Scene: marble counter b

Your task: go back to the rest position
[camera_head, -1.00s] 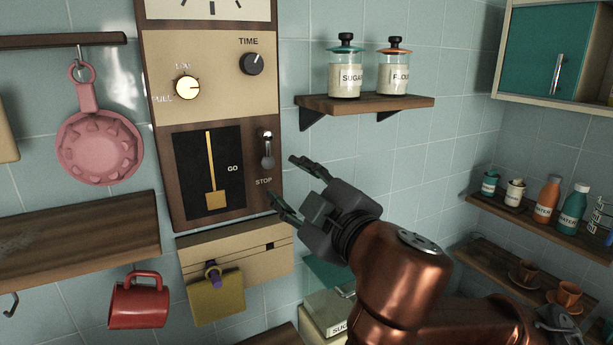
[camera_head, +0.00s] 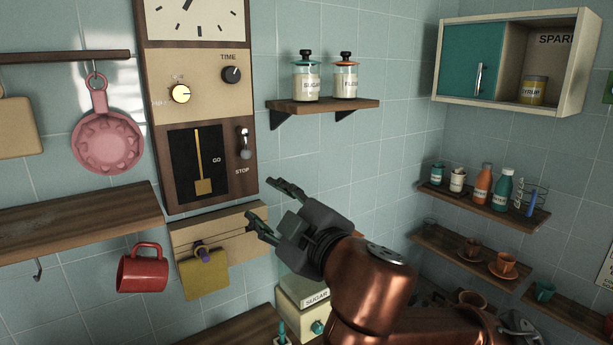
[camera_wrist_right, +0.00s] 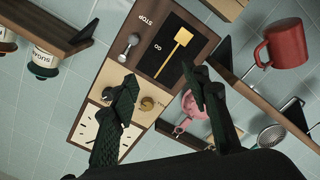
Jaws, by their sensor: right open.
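My right gripper (camera_head: 268,207) is open and empty in the head view. It hangs in the air in front of the tiled wall, below and to the right of the wall machine (camera_head: 205,110). The machine has a clock face, a TIME knob (camera_head: 231,74), a yellow slider (camera_head: 203,187) and a GO/STOP lever (camera_head: 245,143), which stands apart from the fingers. In the right wrist view, the open fingers (camera_wrist_right: 160,105) show with the machine panel (camera_wrist_right: 165,55) beyond them, and nothing is between them. My left gripper is not in view.
A shelf (camera_head: 325,107) with sugar and flour jars is above the gripper. A wooden shelf (camera_head: 75,225) and red mug (camera_head: 142,271) are at left. A pink pan (camera_head: 107,143) hangs on the wall. Bottle shelves (camera_head: 490,212) and a teal cabinet (camera_head: 472,62) are at right.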

